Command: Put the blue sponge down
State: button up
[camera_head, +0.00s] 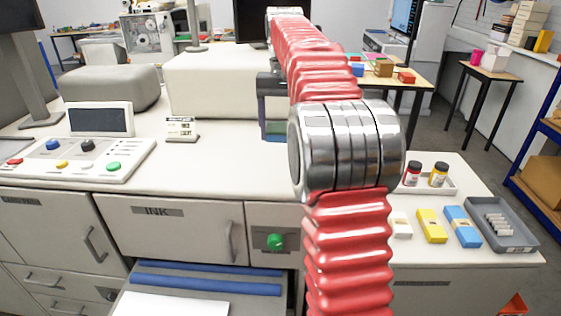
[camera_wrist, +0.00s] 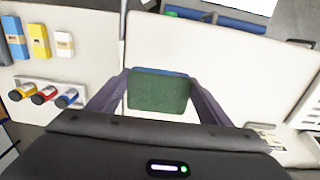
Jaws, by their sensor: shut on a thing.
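The blue sponge (camera_wrist: 160,92) is between the two fingers of my gripper (camera_wrist: 160,85) in the wrist view. Its dark green face is towards the camera and a blue edge shows along its top side. Both fingers press on its sides. In the head view my gripper (camera_head: 270,100) is partly hidden behind my red arm, with a bit of the sponge (camera_head: 274,130) low between the fingers. It is over the pale counter (camera_head: 225,150). I cannot tell whether the sponge touches the counter.
A control panel (camera_head: 75,160) and a small sign (camera_head: 182,128) stand left on the counter. A side top at right holds a small tray with jars (camera_head: 438,175), yellow (camera_head: 431,226) and blue (camera_head: 463,226) packs and a grey tray (camera_head: 515,237).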

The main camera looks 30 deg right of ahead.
jog(key=shift+w, duration=0.15)
jog(key=shift+d, duration=0.15)
send_over(285, 171)
jog(key=shift+w+f, duration=0.15)
jog(key=shift+f, duration=2.75)
jog(key=shift+f, duration=0.1)
jog(key=shift+f, duration=2)
jog(key=shift+f, duration=0.1)
jog(key=o, duration=1.2)
